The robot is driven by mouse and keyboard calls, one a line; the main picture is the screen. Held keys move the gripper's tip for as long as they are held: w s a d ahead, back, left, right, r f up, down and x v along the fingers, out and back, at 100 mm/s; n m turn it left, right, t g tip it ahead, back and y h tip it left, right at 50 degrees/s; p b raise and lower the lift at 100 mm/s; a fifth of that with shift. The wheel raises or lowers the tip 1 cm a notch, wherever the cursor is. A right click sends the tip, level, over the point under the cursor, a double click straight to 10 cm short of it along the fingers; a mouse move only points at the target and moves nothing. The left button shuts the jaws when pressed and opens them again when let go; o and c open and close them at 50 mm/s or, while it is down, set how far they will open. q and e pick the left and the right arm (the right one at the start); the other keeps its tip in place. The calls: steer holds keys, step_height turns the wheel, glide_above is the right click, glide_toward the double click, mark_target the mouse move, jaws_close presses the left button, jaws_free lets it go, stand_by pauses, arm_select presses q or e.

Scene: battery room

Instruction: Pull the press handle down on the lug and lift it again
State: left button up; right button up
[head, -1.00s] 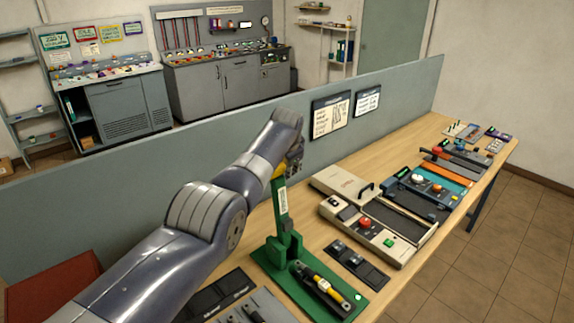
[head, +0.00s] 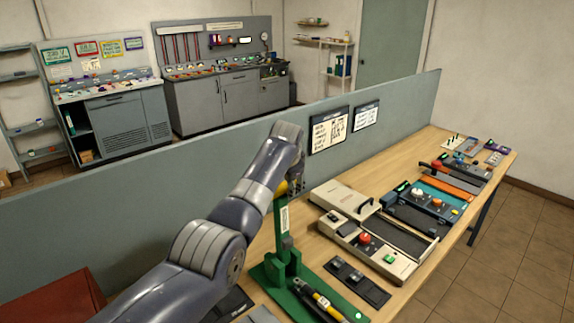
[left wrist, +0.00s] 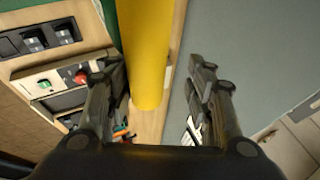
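The green press (head: 281,262) stands on the wooden bench, its lever upright with a pale label. The yellow handle (head: 281,188) is at the lever's top. My left gripper (head: 295,184) is at this handle in the head view. In the left wrist view the yellow handle (left wrist: 145,55) comes down between the two fingers of my left gripper (left wrist: 158,85). The fingers are apart, with a clear gap on the handle's right side; the left finger is close to it. I cannot make out the lug. My right gripper is not in view.
A black-and-yellow tool (head: 322,301) lies on the press's green base. A black switch panel (head: 357,281) and a beige device (head: 375,250) with a red knob are to the right. A grey partition (head: 150,228) runs behind the bench. Bare bench lies along the front right edge.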

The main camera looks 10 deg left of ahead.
arm_select(q)
steer(key=shift+r, duration=0.85)
steer(key=v, duration=0.9)
steer(key=shift+s+a, duration=0.15)
steer(key=shift+s, duration=0.45)
